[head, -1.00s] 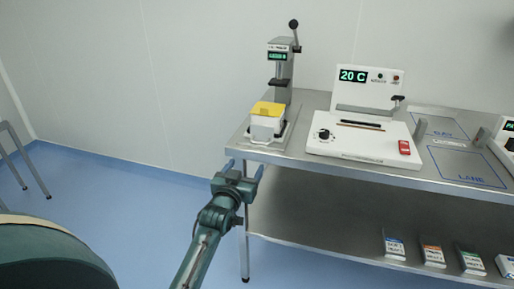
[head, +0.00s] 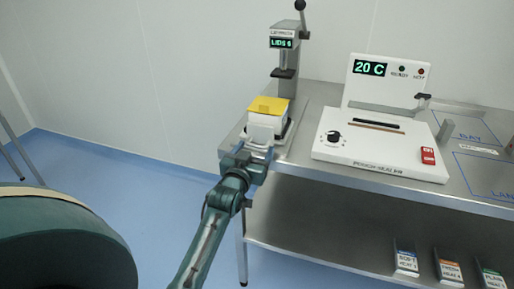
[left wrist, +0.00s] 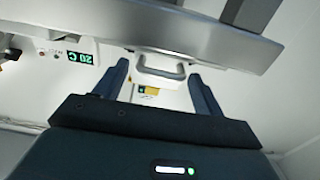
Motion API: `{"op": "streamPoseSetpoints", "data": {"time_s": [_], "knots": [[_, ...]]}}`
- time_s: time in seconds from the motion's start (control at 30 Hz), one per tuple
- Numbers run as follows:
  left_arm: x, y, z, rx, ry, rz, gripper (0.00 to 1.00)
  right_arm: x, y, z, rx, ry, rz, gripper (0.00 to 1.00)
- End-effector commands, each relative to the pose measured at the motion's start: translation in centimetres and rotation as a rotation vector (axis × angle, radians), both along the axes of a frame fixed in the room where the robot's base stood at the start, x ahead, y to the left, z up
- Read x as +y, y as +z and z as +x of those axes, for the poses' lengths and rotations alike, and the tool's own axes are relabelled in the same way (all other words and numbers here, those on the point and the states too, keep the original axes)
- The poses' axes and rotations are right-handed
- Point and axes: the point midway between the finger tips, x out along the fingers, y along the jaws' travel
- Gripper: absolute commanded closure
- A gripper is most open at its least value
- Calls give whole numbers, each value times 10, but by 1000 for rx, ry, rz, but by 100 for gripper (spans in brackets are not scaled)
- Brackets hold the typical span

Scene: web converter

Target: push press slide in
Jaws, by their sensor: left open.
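The press (head: 286,60) stands at the left end of the steel table, with a grey column, a lit display and a black-knobbed lever. In front of its column, the white slide (head: 262,130) sits pulled forward, carrying a white tub with a yellow lid (head: 269,106). My left gripper (head: 254,156) is open at the table's front left edge, just in front of the slide. In the left wrist view, a pale handle (left wrist: 160,70) appears between the open fingers; I cannot tell whether they touch it. My right gripper is not in view.
A white sealer (head: 378,145) showing 20 C stands right of the press. The steel table's front edge (head: 400,197) runs close by my left arm. Several small boxes sit on the lower shelf (head: 330,255).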

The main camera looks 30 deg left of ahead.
Motion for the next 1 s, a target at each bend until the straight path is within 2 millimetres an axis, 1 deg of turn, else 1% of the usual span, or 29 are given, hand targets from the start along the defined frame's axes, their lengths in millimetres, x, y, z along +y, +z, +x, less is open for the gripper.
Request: {"op": "streamPoseSetpoints", "data": {"time_s": [0.17,0.2,0.8,0.9,1.0], "knots": [[0,0,0,0,0,0,30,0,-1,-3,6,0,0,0],[0,0,0,0,0,0,32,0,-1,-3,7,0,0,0],[-2,0,0,0,-4,-2,81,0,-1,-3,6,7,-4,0],[-2,-1,3,-1,-5,-3,82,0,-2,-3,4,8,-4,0],[0,-1,15,-2,-6,-3,82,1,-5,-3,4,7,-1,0]]}}
